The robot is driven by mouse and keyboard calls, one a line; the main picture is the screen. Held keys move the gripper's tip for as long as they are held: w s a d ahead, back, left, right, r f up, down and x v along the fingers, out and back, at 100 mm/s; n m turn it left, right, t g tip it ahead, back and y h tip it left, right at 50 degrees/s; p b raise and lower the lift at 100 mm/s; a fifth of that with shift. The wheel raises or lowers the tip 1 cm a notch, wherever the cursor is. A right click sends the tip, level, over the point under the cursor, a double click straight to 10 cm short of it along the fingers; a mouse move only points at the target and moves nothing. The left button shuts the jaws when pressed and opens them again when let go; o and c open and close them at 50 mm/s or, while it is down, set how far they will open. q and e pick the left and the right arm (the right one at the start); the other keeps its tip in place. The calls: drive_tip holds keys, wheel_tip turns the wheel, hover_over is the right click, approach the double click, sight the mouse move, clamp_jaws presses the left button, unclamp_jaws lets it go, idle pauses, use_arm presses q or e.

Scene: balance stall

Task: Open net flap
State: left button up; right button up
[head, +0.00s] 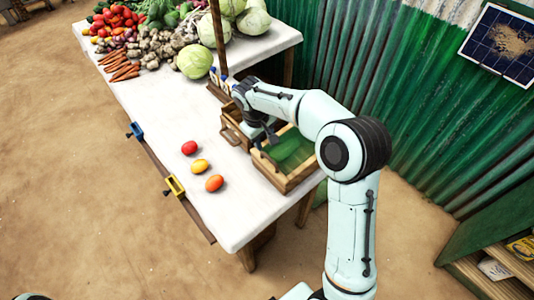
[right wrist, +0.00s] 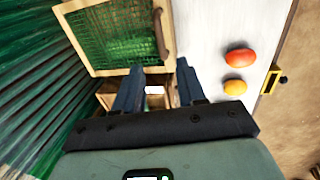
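The net flap (right wrist: 110,42) is a green mesh in a light wooden frame; it also shows in the head view (head: 291,152) on a wooden crate (head: 286,184). It appears to lie across the crate; I cannot tell whether it is raised at all. A brown bar handle (right wrist: 160,34) runs along one side of its frame. My right gripper (right wrist: 160,66) is open. Its fingertips are near the flap's edge, with the handle's end in line between them; no contact is visible. In the head view the right gripper (head: 270,138) is partly hidden by its arm. My left gripper is out of view.
A red (head: 189,148), a yellow (head: 200,166) and an orange fruit (head: 214,183) lie on the white table (head: 165,115). Another wooden box (head: 233,137) stands beside the crate. Vegetables (head: 150,40) fill the far end. A green corrugated wall (head: 400,90) is close on the right.

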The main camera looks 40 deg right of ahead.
sight(269, 158)
drive_tip(key=f, duration=0.3)
drive_tip(key=d+f, duration=0.1)
drive_tip(key=f, duration=0.3)
drive_tip(key=d+f, duration=0.1)
drive_tip(key=f, duration=0.2)
drive_tip(key=shift+w+f, duration=0.15)
drive_tip(key=shift+f, duration=0.2)
clamp_jaws()
